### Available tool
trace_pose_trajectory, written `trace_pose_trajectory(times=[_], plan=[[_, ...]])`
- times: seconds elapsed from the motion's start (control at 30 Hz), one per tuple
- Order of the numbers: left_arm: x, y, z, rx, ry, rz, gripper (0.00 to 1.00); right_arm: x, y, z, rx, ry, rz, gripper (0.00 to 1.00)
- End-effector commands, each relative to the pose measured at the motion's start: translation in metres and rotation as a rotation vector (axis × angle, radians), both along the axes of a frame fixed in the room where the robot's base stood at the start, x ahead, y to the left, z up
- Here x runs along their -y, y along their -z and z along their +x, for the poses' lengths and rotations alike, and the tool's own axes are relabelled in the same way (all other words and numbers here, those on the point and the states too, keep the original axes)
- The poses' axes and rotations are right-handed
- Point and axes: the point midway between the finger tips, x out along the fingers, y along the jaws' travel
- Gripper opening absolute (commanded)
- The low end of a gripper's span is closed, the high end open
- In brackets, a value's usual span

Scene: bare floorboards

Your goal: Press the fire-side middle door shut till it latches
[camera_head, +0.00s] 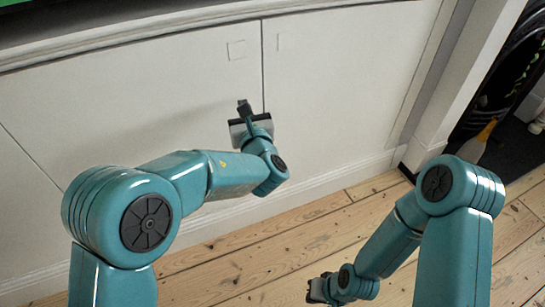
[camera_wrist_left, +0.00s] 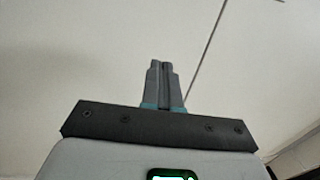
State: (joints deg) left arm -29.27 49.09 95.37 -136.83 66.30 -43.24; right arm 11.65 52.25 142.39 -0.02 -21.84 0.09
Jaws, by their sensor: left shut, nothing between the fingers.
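Two white flat door panels meet at a thin dark upright seam. The right panel (camera_head: 335,85), on the side of the dark fire recess, looks about flush with the left panel (camera_head: 130,95); I cannot tell whether it is latched. My left gripper (camera_head: 244,106) is shut and empty, in front of the left panel just beside the seam. In the left wrist view its closed fingertips (camera_wrist_left: 161,64) point at the white surface, left of the seam; contact is unclear. My right gripper (camera_head: 317,290) is low over the floorboards, its jaws too small to read.
Small square marks (camera_head: 236,50) sit high on both panels beside the seam. A white skirting (camera_head: 330,180) runs below. Bare floorboards (camera_head: 260,250) are open in front. A dark recess (camera_head: 505,140) with a yellowish brush (camera_head: 487,130) lies at right, behind a white upright.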

Motion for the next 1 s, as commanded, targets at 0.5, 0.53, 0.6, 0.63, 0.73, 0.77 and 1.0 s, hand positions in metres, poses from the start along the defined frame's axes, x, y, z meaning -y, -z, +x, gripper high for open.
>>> trace_pose_trajectory(times=[0.5,0.53,0.6,0.63,0.73,0.77,1.0], plan=[[0.015,0.001,-0.079,0.0,0.001,0.0,0.0,0.0,0.025,0.0,0.0,0.0,0.0,0.0],[0.015,0.001,-0.082,0.0,0.001,-0.001,0.0,0.0,0.026,0.0,0.0,0.0,0.0,0.0],[0.016,0.001,-0.088,0.0,0.0,0.0,0.0,0.0,0.027,0.0,0.0,0.0,0.0,0.0],[0.016,0.001,-0.089,0.001,0.0,0.0,0.0,0.0,0.027,0.0,0.0,0.0,0.0,0.0],[0.016,0.0,-0.091,0.0,-0.001,0.0,0.0,0.0,0.026,0.0,0.0,0.0,0.0,0.0],[0.016,0.0,-0.091,0.0,-0.002,0.0,0.0,0.0,0.026,0.0,0.0,0.0,0.0,0.0],[0.016,0.0,-0.091,0.0,-0.002,0.0,0.0,0.0,0.026,0.0,0.0,0.0,0.0,0.0]])
